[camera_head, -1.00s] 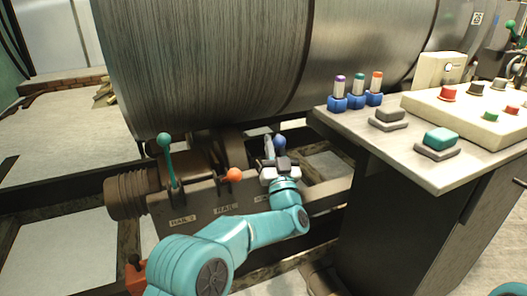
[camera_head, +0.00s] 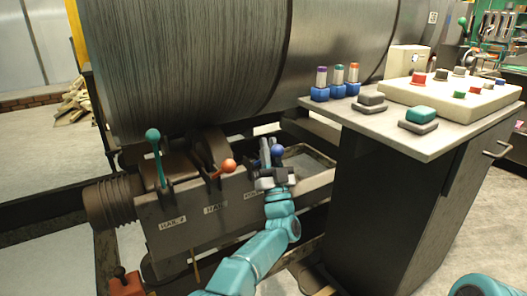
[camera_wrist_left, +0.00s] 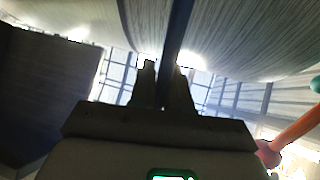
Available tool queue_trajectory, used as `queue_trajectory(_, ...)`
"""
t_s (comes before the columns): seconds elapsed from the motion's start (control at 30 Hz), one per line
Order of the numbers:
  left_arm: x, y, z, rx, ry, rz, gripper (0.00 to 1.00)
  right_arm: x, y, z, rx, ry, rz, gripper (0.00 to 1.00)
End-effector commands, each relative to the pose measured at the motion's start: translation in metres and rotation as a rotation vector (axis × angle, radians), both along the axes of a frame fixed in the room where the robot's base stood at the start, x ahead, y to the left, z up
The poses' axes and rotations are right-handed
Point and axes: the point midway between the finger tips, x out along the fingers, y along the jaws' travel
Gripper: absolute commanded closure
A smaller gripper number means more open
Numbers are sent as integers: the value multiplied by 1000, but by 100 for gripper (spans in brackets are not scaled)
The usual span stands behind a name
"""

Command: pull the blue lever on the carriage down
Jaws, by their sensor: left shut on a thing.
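The blue lever has a round blue knob (camera_head: 278,151) and stands at the right end of the dark carriage (camera_head: 225,205), below the big metal drum. My left gripper (camera_head: 270,170) is at this lever, just under the knob, and is shut on it. In the left wrist view the dark blue lever shaft (camera_wrist_left: 181,30) runs up between the fingertips (camera_wrist_left: 163,80). The lower part of the lever is hidden by the gripper. My right gripper is not in view.
An orange-knobbed lever (camera_head: 229,165) and a green-knobbed lever (camera_head: 153,135) stand to the left on the carriage. The orange one also shows in the wrist view (camera_wrist_left: 290,138). A control desk (camera_head: 370,125) with buttons stands close on the right. The drum (camera_head: 190,60) hangs above.

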Motion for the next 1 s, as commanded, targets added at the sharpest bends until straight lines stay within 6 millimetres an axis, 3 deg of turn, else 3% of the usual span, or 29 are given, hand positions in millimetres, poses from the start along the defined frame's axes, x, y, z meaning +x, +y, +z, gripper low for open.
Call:
queue_trajectory(0.67, 0, -2, -3, 16, -26, 3, 100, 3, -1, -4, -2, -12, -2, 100)
queue_trajectory(0.7, 0, -2, -3, 16, -26, 3, 70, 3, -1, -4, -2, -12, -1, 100)
queue_trajectory(0.73, 0, -2, -3, 15, -27, 2, 62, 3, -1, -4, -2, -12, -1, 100)
queue_trajectory(1.0, -1, -1, -2, 15, -25, 1, 62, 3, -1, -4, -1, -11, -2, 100)
